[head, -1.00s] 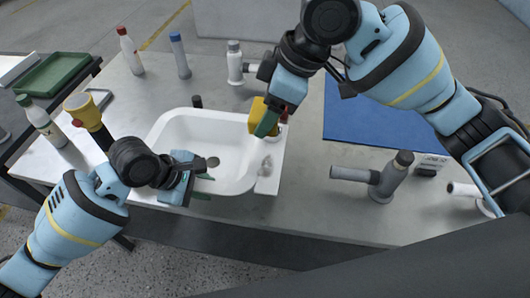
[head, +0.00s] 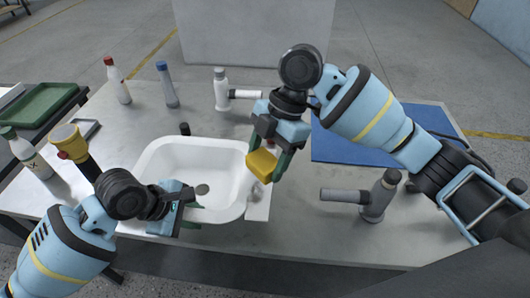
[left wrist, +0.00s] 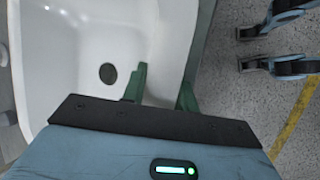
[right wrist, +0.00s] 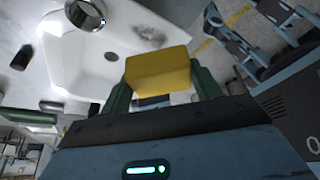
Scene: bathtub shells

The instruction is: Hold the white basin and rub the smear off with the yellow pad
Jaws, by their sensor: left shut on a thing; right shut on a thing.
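My left gripper (head: 190,207) is shut on the basin's near rim, with one green finger inside and one outside in the left wrist view (left wrist: 161,88). My right gripper (head: 270,166) is shut on the yellow pad (head: 261,166). The pad (right wrist: 158,70) is held above the basin's right edge, apart from the smear.
A grey tap-like fitting (head: 375,197) stands right of the basin, and a white one (head: 221,90) behind it. Bottles (head: 117,80) stand at the back left. A yellow-topped dark object (head: 68,143) is near my left arm. A blue mat (head: 350,146) lies at the right.

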